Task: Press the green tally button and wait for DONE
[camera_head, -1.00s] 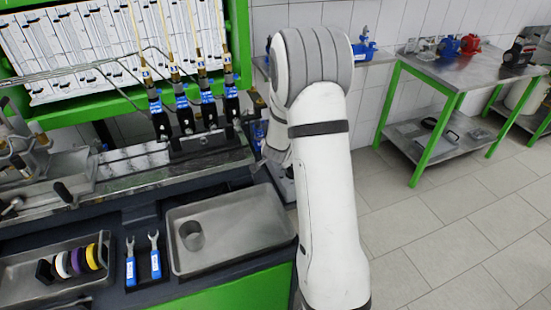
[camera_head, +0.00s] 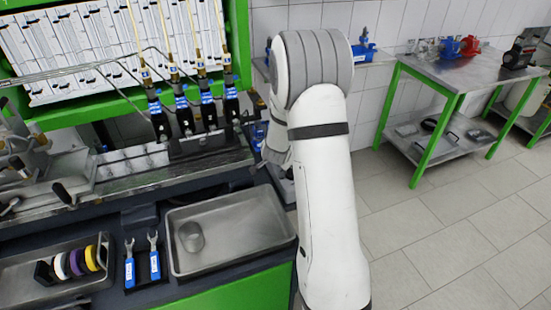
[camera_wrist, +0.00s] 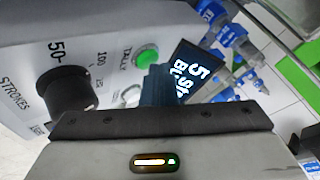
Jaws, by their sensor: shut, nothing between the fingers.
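The round green tally button (camera_wrist: 147,54) sits on a light grey control panel (camera_wrist: 95,30), beside the printed word TALLY, in the wrist view. My gripper (camera_wrist: 157,84) is shut and empty. Its dark fingertips show just below the button in the picture; I cannot tell whether they touch the panel. A dark display (camera_wrist: 194,68) to the right of the button shows a 5 and partly hidden text that starts with "St" and "BU".
A black knob (camera_wrist: 66,92) marked STROKES stands out left of the button. The head view shows a metal tray (camera_head: 230,248) with a cup (camera_head: 190,237), two blue-handled wrenches (camera_head: 142,262), and a green-legged table (camera_head: 450,75) at the right.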

